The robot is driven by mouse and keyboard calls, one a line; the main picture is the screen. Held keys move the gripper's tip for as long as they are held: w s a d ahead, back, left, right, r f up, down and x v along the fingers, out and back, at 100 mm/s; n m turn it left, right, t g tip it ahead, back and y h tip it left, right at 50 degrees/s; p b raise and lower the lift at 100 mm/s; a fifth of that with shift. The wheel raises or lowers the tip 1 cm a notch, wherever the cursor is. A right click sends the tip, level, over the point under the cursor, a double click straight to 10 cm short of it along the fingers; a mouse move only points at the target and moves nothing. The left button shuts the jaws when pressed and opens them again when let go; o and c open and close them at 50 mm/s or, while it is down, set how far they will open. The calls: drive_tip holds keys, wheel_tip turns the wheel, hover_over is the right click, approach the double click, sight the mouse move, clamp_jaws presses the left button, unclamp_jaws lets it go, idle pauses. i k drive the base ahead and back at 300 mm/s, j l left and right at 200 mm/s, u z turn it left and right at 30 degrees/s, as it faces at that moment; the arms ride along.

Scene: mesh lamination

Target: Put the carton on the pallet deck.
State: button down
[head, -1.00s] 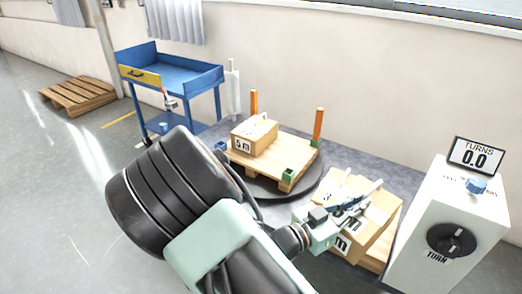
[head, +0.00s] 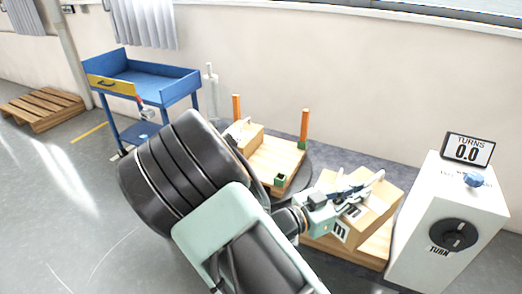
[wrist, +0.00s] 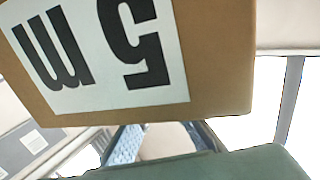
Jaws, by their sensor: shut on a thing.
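The carton (head: 378,207) is a brown box with a white printed label, at the lower right of the head view. My gripper (head: 358,194) is shut on its upper part. The carton appears just above a low wooden stand (head: 345,248); I cannot see clearly whether they touch. In the wrist view the carton (wrist: 215,60) fills the top, its label reading upside down. The pallet deck (head: 277,158) lies left of and behind the carton, with orange posts and green corner blocks. Another carton (head: 248,139) sits on its left part; my arm hides some of the deck.
The pallet stands on a dark round turntable (head: 303,187). A white console (head: 437,205) with a TURN knob and a TURNS display (head: 468,150) reading 0.0 stands close right of the carton. A blue cart (head: 150,82) is at the back left. The deck's right part looks clear.

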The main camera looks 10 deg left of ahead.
sight(272, 158)
drive_tip(key=i+j+z, duration=0.35)
drive_tip(key=j, duration=0.25)
drive_tip(key=i+j+z, duration=0.2)
drive_tip(key=j+z, duration=0.2)
drive_tip(key=j, duration=0.2)
drive_tip(key=i+j+z, duration=0.2)
drive_tip(key=j, duration=0.2)
drive_tip(key=k, duration=0.1)
